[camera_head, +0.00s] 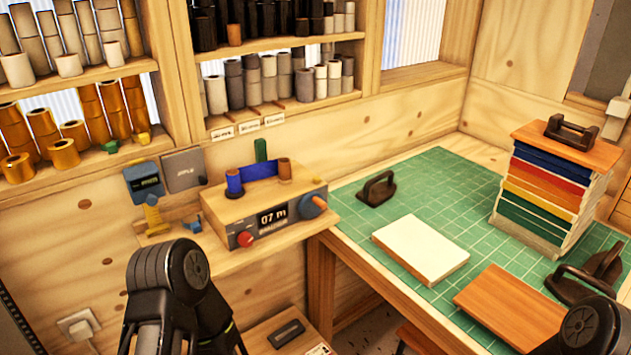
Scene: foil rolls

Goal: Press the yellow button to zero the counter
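The counter (272,217) is a dark display reading "07 m" on the front of a wooden box unit (235,205) on the bench at centre left. A red knob or button (245,239) sits left of the display and a blue knob with an orange part (315,205) at the right. I cannot make out a clearly yellow button on this face. A blue roll (260,171) lies across the top of the unit. My black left arm rises in front, below and left of the unit. Part of my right arm shows at the bottom right corner. No fingertips of either gripper show.
A green cutting mat (440,180) at right carries a white block (420,249), a stack of coloured boards (545,195), a brown board (510,305) and black handled tools (377,189). Shelves of rolls (270,75) stand behind. A blue-and-yellow tool (147,190) stands left of the unit.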

